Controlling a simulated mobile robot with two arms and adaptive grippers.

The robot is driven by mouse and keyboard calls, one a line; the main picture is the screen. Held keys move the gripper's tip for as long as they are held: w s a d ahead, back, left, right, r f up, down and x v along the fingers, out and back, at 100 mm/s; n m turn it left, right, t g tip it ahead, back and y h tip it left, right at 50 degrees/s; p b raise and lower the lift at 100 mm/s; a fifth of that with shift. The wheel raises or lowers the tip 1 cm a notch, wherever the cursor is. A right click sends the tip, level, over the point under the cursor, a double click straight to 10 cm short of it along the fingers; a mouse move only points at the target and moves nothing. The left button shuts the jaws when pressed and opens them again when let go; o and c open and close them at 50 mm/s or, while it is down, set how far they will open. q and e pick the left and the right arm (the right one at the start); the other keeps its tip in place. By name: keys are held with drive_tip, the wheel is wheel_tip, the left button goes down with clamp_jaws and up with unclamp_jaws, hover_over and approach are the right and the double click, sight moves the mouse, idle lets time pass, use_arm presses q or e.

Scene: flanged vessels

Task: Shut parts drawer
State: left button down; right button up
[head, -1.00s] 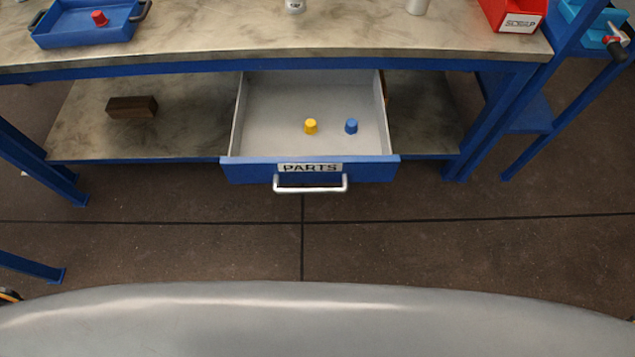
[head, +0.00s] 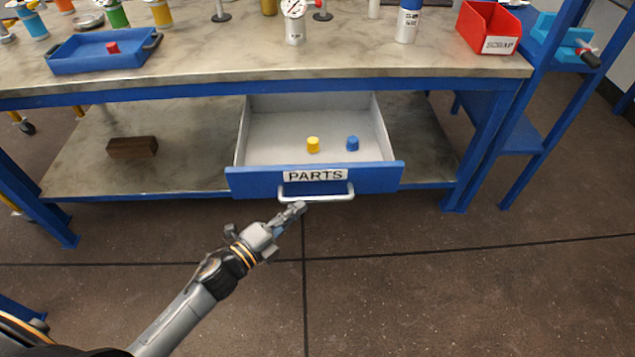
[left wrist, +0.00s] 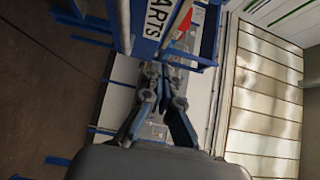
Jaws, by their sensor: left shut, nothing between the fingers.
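The blue parts drawer (head: 245,184) stands pulled out under the bench, open. Its front carries a PARTS label (head: 315,175) and a pale bar handle (head: 330,197). A yellow piece (head: 313,145) and a blue piece (head: 352,144) stand inside on the grey floor. My left gripper (head: 298,207) is shut and empty, just in front of and below the handle's left end; I cannot tell whether it touches. In the left wrist view the shut fingers (left wrist: 165,85) point toward the drawer front, with part of the label (left wrist: 158,18) close by. My right gripper is out of view.
The bench top (head: 200,60) holds a blue tray (head: 100,62), a gauge (head: 294,20), bottles and a red scrap bin (head: 488,28). A brown block (head: 132,147) lies on the lower shelf. The floor before the drawer is clear apart from my arm.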

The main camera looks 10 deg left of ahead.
sight(326, 170)
use_arm(q)
drive_tip(key=x, duration=0.3)
drive_tip(key=a+x, duration=0.1)
drive_tip(key=x, duration=0.2)
drive_tip(key=w+x, duration=0.1)
drive_tip(key=x, duration=0.2)
drive_tip(key=shift+a, duration=0.4)
drive_tip(key=shift+w+a, duration=0.2)
drive_tip(key=shift+w, duration=0.35)
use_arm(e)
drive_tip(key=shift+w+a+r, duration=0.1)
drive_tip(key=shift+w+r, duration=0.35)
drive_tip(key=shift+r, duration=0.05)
use_arm(q)
drive_tip(key=shift+w, duration=0.1)
